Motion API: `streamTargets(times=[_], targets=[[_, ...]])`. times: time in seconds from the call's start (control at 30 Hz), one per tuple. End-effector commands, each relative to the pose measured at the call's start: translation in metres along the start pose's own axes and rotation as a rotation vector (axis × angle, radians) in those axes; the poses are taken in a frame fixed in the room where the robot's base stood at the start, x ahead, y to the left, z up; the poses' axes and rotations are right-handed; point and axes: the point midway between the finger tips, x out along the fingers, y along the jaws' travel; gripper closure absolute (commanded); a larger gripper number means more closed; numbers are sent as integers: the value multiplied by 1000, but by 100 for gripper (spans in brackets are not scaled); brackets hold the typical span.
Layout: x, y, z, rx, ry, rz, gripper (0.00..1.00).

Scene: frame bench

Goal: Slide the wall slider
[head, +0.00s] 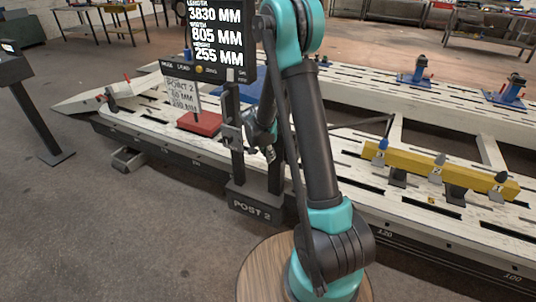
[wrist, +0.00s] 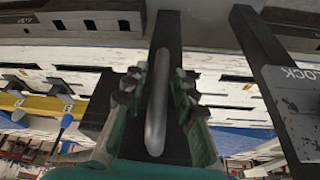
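A silver bar handle (wrist: 157,95) runs along a dark upright in the wrist view; I take it as the wall slider's handle. My gripper (wrist: 157,88) has one finger on each side of the bar, with gaps showing, so it looks open around it. Whether either finger touches the bar is unclear. In the head view my gripper (head: 267,150) is beside the right upright (head: 276,172) of the stand marked POST 2 (head: 252,209). The handle cannot be made out there; my arm covers part of the stand.
A second upright (wrist: 275,80) with a grey lettered plate (wrist: 298,100) stands close at right in the wrist view. The long white bench (head: 330,140) lies behind, carrying a yellow bar (head: 440,170) and a red block (head: 200,123). A display panel (head: 216,35) is above.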

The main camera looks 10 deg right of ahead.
Motion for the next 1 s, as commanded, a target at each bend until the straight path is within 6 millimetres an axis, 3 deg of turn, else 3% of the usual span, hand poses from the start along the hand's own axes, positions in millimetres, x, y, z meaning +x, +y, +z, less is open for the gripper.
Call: streamTargets(times=[0.2, 0.6, 0.77, 1.0], targets=[[0, 0, 0, 0, 0, 0, 100], [-4, 0, -1, 0, 0, 0, 100], [-25, 0, -10, 0, 0, -1, 100], [-70, 0, -29, 0, 1, -1, 100]])
